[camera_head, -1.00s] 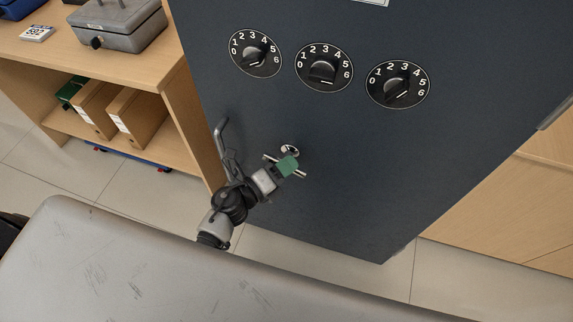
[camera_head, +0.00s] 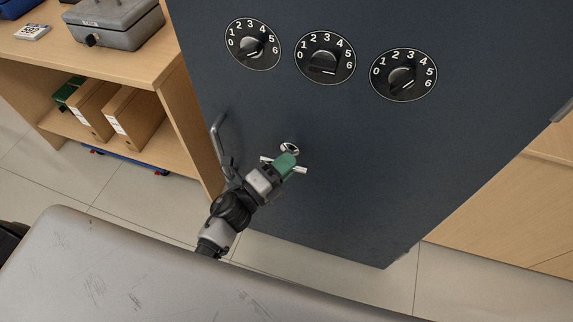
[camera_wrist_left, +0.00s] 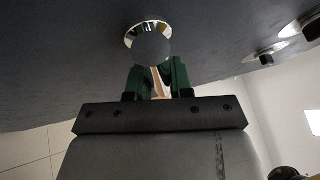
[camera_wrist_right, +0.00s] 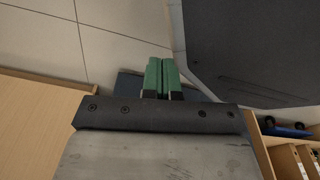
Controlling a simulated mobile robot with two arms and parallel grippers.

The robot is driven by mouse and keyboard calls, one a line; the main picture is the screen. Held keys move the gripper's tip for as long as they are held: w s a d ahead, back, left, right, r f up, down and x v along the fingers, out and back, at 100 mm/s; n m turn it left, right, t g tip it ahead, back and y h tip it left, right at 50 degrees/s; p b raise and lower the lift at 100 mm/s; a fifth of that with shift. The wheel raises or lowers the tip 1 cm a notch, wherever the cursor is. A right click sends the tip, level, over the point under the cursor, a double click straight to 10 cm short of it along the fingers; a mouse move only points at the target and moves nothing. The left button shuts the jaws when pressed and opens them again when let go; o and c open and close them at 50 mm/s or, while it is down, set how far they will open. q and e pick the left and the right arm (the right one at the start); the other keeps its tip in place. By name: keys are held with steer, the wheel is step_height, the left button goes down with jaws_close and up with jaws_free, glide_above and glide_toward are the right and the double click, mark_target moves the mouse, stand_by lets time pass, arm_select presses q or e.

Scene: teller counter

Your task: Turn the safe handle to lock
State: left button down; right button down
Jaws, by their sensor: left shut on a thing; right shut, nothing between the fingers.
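The safe (camera_head: 345,205) is dark blue-grey and its door fills the middle of the head view. The safe handle (camera_head: 299,169) is a shiny metal hub with thin bars sticking out, low on the door below the dials. My left gripper (camera_head: 287,160), with green fingers, is shut on the handle and hides part of it. In the left wrist view the handle's round metal hub (camera_wrist_left: 150,45) sits just beyond the green fingers (camera_wrist_left: 157,75). My right gripper (camera_wrist_right: 160,75) shows only in the right wrist view, shut and empty, with floor and furniture around it.
Three numbered dials (camera_head: 325,58) are in a row above the handle. A tall grey lever (camera_head: 222,140) stands left of my left gripper. A wooden shelf unit (camera_head: 150,80) with binders and a grey cash box (camera_head: 118,25) is at the left.

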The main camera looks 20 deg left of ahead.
arm_select(q)
steer(key=c, duration=1)
jaws_free()
steer(key=shift+s, duration=0.1)
steer(key=b+v, duration=0.1)
steer(key=v, duration=0.9)
steer(key=shift+s+a+f, duration=0.15)
steer(key=shift+s+a, duration=0.05)
steer(key=shift+s, duration=0.1)
arm_select(e)
steer(key=w, duration=0.1)
steer(key=w+r, duration=0.1)
steer(key=w, duration=0.1)
steer(key=shift+a+r, duration=0.25)
steer(key=shift+r, duration=0.1)
